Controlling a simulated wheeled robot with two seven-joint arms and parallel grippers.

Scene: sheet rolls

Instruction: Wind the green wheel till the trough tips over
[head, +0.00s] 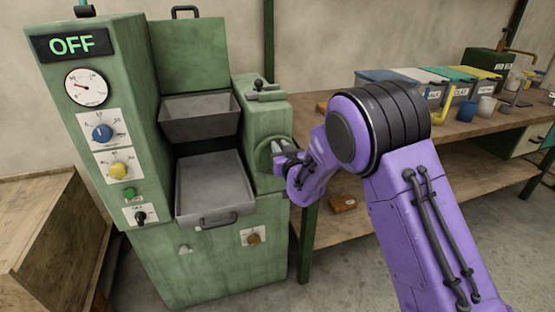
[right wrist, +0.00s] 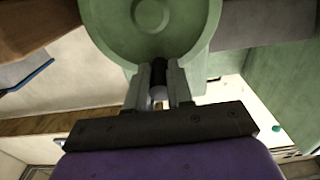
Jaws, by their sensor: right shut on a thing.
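The green machine (head: 180,262) stands at the left in the head view. Its green wheel (head: 263,160) is on its right side, mostly hidden by my right gripper (head: 278,152). In the right wrist view the wheel (right wrist: 190,38) fills the top middle. My right gripper (right wrist: 160,85) is shut on the wheel's dark handle (right wrist: 159,72), at the rim's lower edge. The grey metal trough (head: 200,122) sits in the machine's upper opening, its open top up. Below it is a grey tray (head: 212,185) with a front handle. My left gripper is not in view.
The machine's panel shows a display (head: 72,45) reading OFF, a gauge (head: 87,87), a blue knob (head: 102,132) and a yellow knob (head: 118,170). A wooden workbench (head: 470,130) with bins and cups stands at the right. A wooden crate (head: 40,230) is at the left.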

